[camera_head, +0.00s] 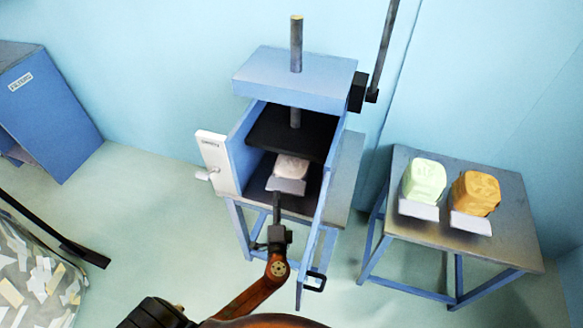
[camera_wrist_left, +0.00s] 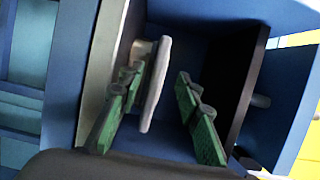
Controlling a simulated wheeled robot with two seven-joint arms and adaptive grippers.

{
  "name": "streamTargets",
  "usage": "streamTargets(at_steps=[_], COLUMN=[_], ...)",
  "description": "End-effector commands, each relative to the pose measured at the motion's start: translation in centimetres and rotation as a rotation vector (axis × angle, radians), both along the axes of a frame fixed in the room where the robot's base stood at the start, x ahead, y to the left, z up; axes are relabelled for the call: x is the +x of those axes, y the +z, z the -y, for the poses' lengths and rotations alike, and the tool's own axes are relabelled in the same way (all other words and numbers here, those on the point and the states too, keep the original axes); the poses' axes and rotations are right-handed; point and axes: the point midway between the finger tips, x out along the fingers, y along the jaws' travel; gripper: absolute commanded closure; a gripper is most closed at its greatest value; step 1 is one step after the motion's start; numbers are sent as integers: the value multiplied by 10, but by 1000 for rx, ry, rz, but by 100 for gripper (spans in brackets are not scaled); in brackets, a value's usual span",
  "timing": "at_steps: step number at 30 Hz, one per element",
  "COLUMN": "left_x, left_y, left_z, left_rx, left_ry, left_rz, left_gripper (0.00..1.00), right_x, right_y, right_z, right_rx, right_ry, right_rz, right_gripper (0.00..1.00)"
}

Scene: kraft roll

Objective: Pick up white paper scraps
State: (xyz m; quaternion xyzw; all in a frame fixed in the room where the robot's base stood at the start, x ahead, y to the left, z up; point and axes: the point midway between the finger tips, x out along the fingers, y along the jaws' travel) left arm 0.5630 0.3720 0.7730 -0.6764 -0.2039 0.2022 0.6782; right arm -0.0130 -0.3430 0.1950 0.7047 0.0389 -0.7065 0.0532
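A white, rounded paper block (camera_head: 292,167) sits inside the blue press, on its dark floor. A pale flat plate (camera_head: 286,186) sticks out at its front; it appears edge-on as a white slab (camera_wrist_left: 156,85) in the left wrist view. My left gripper (camera_head: 277,208) reaches into the press's open front, close to the plate. In the wrist view its green-padded fingers (camera_wrist_left: 160,112) are spread. The slab lies between them, close to the left finger and clear of the right one. It is not gripped. My right gripper is in neither view.
The press (camera_head: 295,80) has a black pressing plate (camera_head: 288,132) above the block and open doors at both sides. A table (camera_head: 505,250) on the right bears a green block (camera_head: 424,180) and an orange block (camera_head: 475,193). A bin of loose scraps (camera_head: 35,280) stands lower left.

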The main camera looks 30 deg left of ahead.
Motion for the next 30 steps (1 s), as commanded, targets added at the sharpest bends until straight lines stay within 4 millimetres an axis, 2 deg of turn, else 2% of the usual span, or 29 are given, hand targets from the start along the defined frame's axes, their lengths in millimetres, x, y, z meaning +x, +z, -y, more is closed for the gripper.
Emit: streamTargets(at_steps=[12,22,30], left_x=[46,52,52], left_y=[-1,-2,-2], left_z=[-28,-32,-32], left_rx=[0,-3,-3], left_ry=[1,0,1], left_rz=[0,-3,-3], left_gripper=[68,68,86], right_x=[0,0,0], right_y=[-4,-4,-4], right_z=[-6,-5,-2], right_rx=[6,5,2], right_ry=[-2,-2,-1], right_rz=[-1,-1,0], right_gripper=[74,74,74])
